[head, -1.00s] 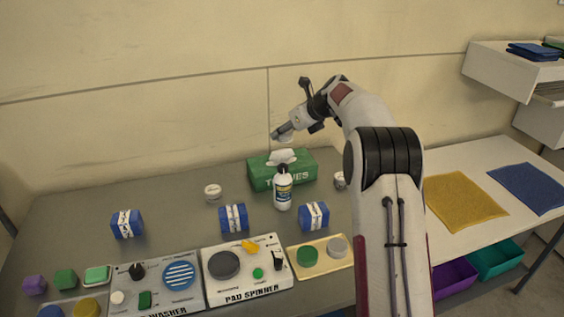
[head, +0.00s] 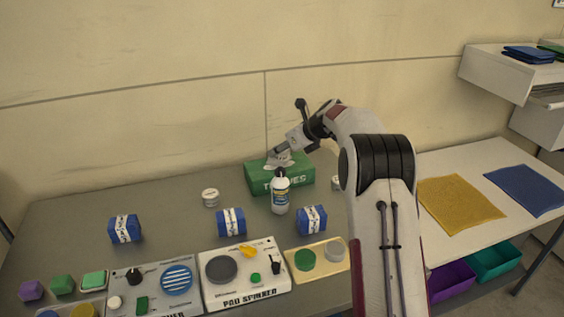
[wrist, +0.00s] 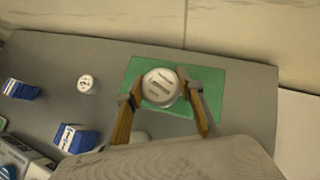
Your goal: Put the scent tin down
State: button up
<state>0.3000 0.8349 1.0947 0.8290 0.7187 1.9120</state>
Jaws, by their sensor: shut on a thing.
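My gripper (head: 281,154) is shut on a round white tin (wrist: 160,87), taken as the scent tin. In the wrist view the tin sits between the two fingers, its lettered lid facing the camera. In the head view my gripper is low over the green box (head: 262,183) at the back of the bench. The wrist view shows the green box top (wrist: 210,84) behind the tin; I cannot tell whether they touch. Two similar white tins stand on the bench, one left of the box (head: 210,197) and one right of it (head: 336,183), partly hidden by my arm.
A white spray bottle (head: 280,198) stands right in front of the green box. Several blue banded packs (head: 231,222) and the pad spinner (head: 246,277) lie nearer. Yellow (head: 459,204) and blue cloths lie at right.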

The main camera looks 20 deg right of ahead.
aim_at(283, 160)
jog(key=shift+f, duration=2.45)
jog(key=shift+f, duration=0.1)
jog(key=o, duration=1.1)
jog(key=shift+s+d+r, duration=0.1)
jog(key=shift+s+r, duration=0.1)
jog(key=shift+r, duration=0.2)
jog(key=shift+v, duration=5.65)
jog(key=shift+s, duration=0.1)
